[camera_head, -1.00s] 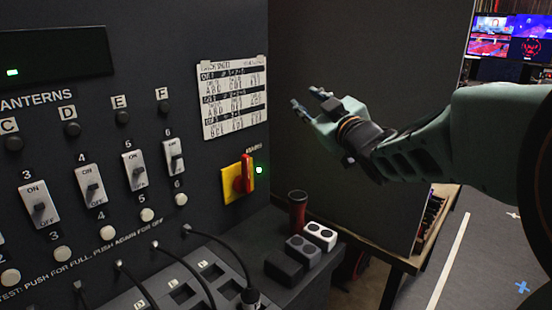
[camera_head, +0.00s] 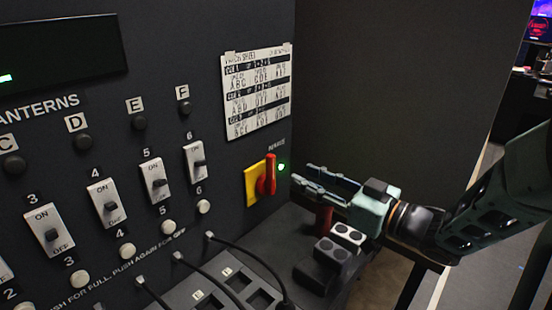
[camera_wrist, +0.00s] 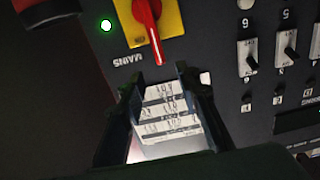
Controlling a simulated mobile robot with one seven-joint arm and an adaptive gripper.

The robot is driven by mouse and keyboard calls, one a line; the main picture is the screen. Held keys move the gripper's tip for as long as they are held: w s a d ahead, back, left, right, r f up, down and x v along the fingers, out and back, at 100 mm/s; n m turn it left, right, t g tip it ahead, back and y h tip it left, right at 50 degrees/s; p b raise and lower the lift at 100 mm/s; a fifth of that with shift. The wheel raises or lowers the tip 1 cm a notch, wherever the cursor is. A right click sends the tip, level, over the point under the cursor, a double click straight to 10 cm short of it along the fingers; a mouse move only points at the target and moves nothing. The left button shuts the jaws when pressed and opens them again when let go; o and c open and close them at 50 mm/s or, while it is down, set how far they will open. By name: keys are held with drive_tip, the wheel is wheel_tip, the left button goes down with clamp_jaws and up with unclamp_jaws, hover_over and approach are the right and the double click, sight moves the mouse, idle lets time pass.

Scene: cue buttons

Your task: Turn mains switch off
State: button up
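The mains switch is a red handle (camera_head: 266,177) on a yellow plate (camera_head: 251,186), at the right edge of the dark panel. Its handle stands roughly upright in the head view. In the wrist view the red handle (camera_wrist: 149,32) and yellow plate (camera_wrist: 175,22) show at the top, partly cut off. A green light (camera_head: 281,167) is lit beside it; it also shows in the wrist view (camera_wrist: 106,26). My gripper (camera_head: 303,175) is just right of the handle, apart from it. In the wrist view its fingers (camera_wrist: 160,78) are spread, with nothing between them.
A patch sheet (camera_head: 257,92) hangs above the switch. White rocker switches (camera_head: 155,180) with round buttons stand to the left. Black cables (camera_head: 245,252) run over the sloped desk. A red cylinder (camera_head: 324,219) and small blocks (camera_head: 348,236) stand below my gripper.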

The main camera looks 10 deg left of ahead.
sight(273, 162)
drive_tip(key=p+x, duration=0.1)
drive_tip(key=x, duration=0.9)
drive_tip(key=shift+w, duration=0.15)
drive_tip(key=shift+c, duration=0.4)
clamp_jaws()
